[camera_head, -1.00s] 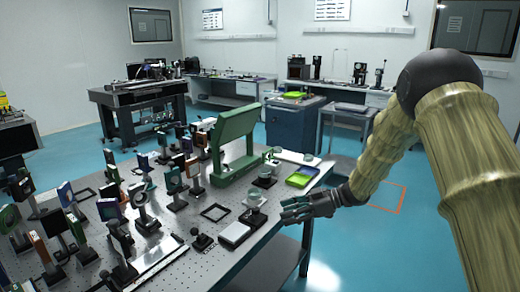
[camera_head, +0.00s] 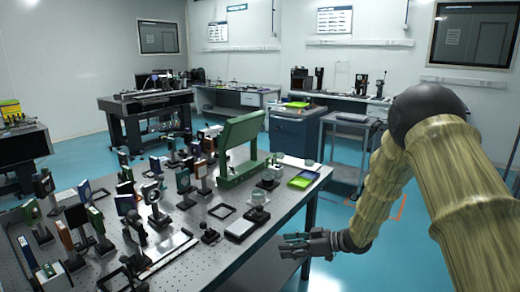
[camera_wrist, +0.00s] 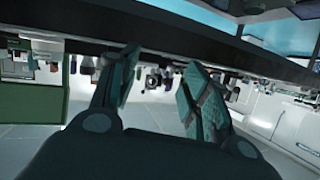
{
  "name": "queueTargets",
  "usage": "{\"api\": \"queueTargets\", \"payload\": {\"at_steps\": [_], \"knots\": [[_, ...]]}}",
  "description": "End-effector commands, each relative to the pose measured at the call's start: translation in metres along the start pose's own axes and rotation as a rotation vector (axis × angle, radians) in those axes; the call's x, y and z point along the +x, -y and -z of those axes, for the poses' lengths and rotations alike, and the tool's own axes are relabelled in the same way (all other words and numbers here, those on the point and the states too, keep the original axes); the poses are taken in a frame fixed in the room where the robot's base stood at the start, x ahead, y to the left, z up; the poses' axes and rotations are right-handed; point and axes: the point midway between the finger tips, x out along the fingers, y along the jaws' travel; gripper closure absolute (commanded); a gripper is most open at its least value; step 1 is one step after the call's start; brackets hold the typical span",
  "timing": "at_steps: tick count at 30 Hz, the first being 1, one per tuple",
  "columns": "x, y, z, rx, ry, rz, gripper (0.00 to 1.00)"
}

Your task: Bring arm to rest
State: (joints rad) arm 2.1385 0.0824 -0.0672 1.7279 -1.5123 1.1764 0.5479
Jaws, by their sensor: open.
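My gripper (camera_head: 293,245) is at the right edge of the optical table (camera_head: 240,255) in the head view, at the end of my arm that comes in from the right. Its fingers point left toward the table's edge. In the wrist view my gripper (camera_wrist: 157,90) shows two dark green fingers spread apart with nothing between them. The table's edge (camera_wrist: 240,58) runs across the wrist view beyond the fingers. I cannot tell whether the fingers touch the table.
Near my gripper on the table are a small flat scale-like block (camera_head: 241,229), a glass dish (camera_head: 257,213) and a green tray (camera_head: 302,179). A green frame (camera_head: 238,150) stands behind them. Several optical mounts fill the left. Blue floor (camera_head: 345,265) is clear right of the table.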

Motion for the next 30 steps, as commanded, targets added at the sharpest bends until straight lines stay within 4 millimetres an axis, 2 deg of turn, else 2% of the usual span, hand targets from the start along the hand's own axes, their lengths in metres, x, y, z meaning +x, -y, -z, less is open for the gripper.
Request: {"api": "queueTargets", "payload": {"at_steps": [5, 8, 14, 18, 21, 23, 27, 30], "knots": [[0.011, 0.018, -0.064, 0.138, 0.02, -0.125, 0.52], [0.012, 0.035, -0.111, 0.24, 0.055, -0.225, 0.52], [0.0, 0.086, -0.21, 0.443, 0.186, -0.415, 0.52], [-0.019, 0.132, -0.274, 0.574, 0.31, -0.526, 0.52], [-0.037, 0.171, -0.313, 0.66, 0.408, -0.594, 0.52], [-0.049, 0.195, -0.334, 0.709, 0.471, -0.631, 0.52], [-0.081, 0.256, -0.377, 0.818, 0.625, -0.705, 0.52], [-0.105, 0.301, -0.399, 0.887, 0.737, -0.747, 0.52]]}}
